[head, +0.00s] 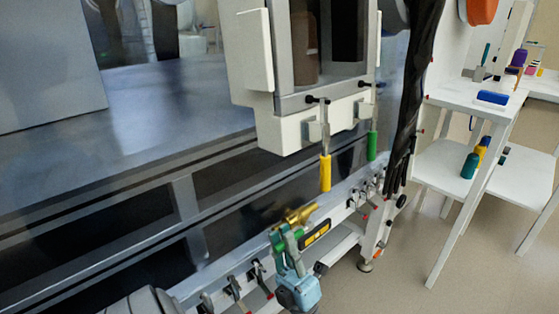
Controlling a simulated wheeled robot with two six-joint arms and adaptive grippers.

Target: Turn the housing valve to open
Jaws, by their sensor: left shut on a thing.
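A brass-coloured valve (302,213) sits at the front rail of the glovebox row, just below the yellow-handled clamp. My left gripper (284,236), with teal fingers and a light blue body, reaches up to it from below. Its fingers are shut at the near end of the valve. The fingers hide that end, so I cannot tell the exact part gripped or how the valve's handle is turned. My right gripper is not in the head view.
A white housing (290,136) with a window hangs above, with a yellow clamp handle (325,173) and a green clamp handle (372,145). Several small red-tipped levers line the rail (235,287). White shelves (445,172) with bottles stand at right; the floor between is clear.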

